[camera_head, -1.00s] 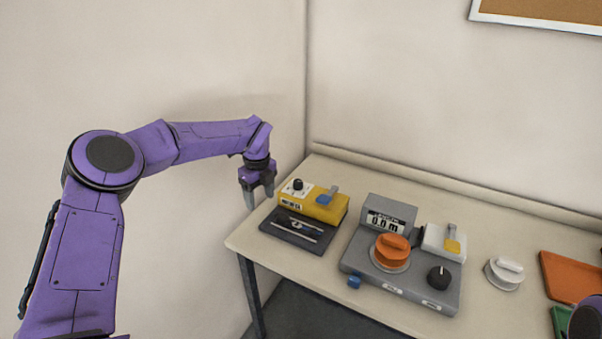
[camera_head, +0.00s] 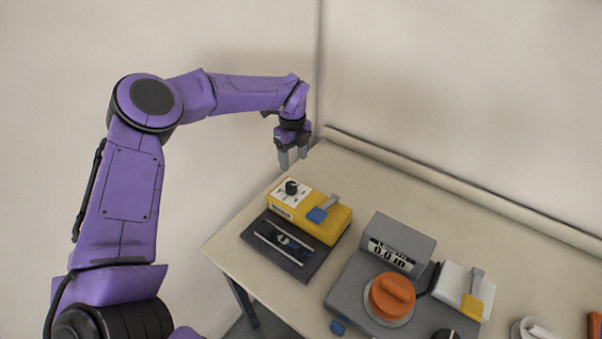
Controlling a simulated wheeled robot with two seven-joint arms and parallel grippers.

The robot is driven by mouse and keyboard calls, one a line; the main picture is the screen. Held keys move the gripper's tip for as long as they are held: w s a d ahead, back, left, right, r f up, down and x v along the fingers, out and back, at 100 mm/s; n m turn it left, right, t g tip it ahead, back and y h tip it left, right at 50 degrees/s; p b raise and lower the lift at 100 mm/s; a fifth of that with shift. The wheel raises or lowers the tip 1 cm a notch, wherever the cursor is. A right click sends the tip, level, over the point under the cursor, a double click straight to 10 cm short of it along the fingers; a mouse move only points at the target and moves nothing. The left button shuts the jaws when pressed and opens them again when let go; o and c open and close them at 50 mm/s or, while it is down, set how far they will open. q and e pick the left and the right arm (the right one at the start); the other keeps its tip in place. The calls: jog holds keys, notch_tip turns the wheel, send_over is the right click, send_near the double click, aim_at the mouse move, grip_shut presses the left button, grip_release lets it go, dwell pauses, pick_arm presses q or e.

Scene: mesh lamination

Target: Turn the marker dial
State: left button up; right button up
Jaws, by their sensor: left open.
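A yellow box (camera_head: 325,219) sits at the table's left end, with a small black knob (camera_head: 291,187) on a white dial plate and a blue-tipped lever. A grey machine (camera_head: 348,286) to its right has a display and a large orange dial (camera_head: 392,296); a black knob (camera_head: 446,335) is cut off by the bottom edge. I cannot tell which of these is the marker dial. My left gripper (camera_head: 293,166) is open and empty, pointing down. It appears just above the yellow box's black knob in the picture, apart from it. My right gripper is out of view.
A dark tray (camera_head: 262,246) with thin tools lies in front of the yellow box. A white block (camera_head: 452,281) with a yellow-tipped lever stands beside the grey machine. A white round piece (camera_head: 518,327) lies at lower right. The table's back strip is clear.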

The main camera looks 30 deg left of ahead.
pick_arm(q)
jog(key=p, duration=0.2)
send_over(292, 183)
jog(key=s, duration=0.2)
notch_tip(292, 183, down, 4)
jog(key=shift+w+f, duration=0.15)
jog(key=f, duration=0.2)
jog(key=w+f+p, duration=0.1)
jog(key=f, duration=0.1)
jog(key=shift+w+f, duration=0.2)
jog(key=shift+f, duration=0.1)
jog(key=shift+w+f, duration=0.15)
jog(key=shift+f, duration=0.1)
jog(key=shift+s+r, duration=0.2)
jog(key=shift+s, duration=0.1)
jog(key=shift+s+r, duration=0.1)
jog(key=shift+s, duration=0.05)
jog(key=c, duration=1.1)
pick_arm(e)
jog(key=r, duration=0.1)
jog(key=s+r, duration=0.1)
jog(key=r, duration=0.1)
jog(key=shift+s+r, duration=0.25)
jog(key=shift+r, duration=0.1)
